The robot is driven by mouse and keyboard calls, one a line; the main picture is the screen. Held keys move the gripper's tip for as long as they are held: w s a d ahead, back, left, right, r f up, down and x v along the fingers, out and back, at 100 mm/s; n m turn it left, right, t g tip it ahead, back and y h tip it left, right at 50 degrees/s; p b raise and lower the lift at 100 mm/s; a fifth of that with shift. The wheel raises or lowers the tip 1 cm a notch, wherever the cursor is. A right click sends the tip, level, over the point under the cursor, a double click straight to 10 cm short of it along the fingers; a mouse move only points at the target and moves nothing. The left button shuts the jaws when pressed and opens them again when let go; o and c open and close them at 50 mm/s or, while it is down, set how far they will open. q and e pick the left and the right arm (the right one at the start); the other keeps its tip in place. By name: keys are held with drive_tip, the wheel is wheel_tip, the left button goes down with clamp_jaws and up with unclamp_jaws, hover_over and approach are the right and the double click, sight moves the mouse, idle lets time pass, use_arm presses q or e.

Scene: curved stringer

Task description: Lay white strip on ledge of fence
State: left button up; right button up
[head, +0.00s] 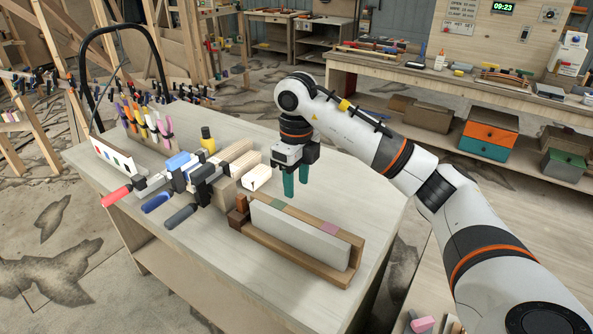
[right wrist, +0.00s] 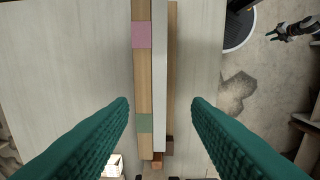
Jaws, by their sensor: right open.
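The wooden fence (head: 308,222), with green and pink patches on its top, stands on the workbench in the head view. The white strip (head: 298,236) stands on edge along its front face, with the brown ledge (head: 285,260) showing below it. In the right wrist view the strip (right wrist: 160,60) runs between the fence top (right wrist: 143,75) and the ledge's outer edge (right wrist: 172,55). My right gripper (head: 296,188) is open and empty above the fence. In its wrist view the teal fingers (right wrist: 160,102) are spread either side of fence and strip, touching neither.
Several clamps (head: 185,185) and wood blocks lie left of the fence, with a yellow bottle (head: 208,140) behind them. A black hoop (head: 120,30) rises at the bench's left. The bench top right of the fence (head: 365,205) is clear.

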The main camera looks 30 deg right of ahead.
drive_tip(key=shift+r, duration=2.15)
